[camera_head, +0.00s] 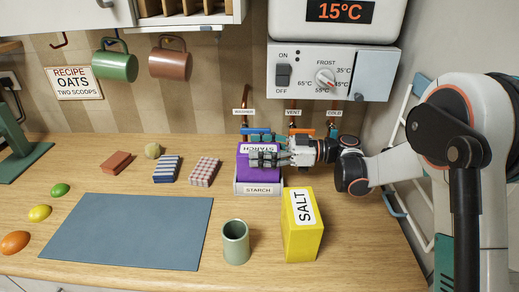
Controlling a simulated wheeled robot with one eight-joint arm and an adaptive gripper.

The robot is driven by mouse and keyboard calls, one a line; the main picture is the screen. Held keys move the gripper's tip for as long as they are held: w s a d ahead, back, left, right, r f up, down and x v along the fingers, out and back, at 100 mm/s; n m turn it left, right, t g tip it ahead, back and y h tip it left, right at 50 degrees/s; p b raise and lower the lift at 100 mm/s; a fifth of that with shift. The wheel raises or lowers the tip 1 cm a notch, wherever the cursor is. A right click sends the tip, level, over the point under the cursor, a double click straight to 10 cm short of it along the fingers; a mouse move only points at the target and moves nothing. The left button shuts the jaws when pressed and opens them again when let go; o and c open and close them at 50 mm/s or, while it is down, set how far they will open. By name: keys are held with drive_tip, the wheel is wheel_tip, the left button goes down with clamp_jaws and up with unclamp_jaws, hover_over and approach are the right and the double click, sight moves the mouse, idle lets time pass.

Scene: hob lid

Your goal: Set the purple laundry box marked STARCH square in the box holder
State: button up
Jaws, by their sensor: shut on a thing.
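The purple STARCH box (243,172) is at the box holder (259,189), a pale tray whose front label reads STARCH. The box appears upright within the holder, its STARCH lettering upside down in the picture near its top. My gripper (264,159) comes in from the right and is shut on the box, its dark fingers lying across it. The fingers hide the middle of the box. Whether its base rests flat on the holder's floor cannot be seen.
A yellow SALT box (301,226) and a green cup (236,243) stand in front of the holder. Two cloth-patterned blocks (204,171) (167,169) lie to its left. Pipes with valves (293,131) are behind. A blue-grey mat (130,232) covers the left counter.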

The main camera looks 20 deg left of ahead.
drive_tip(key=o, duration=1.8)
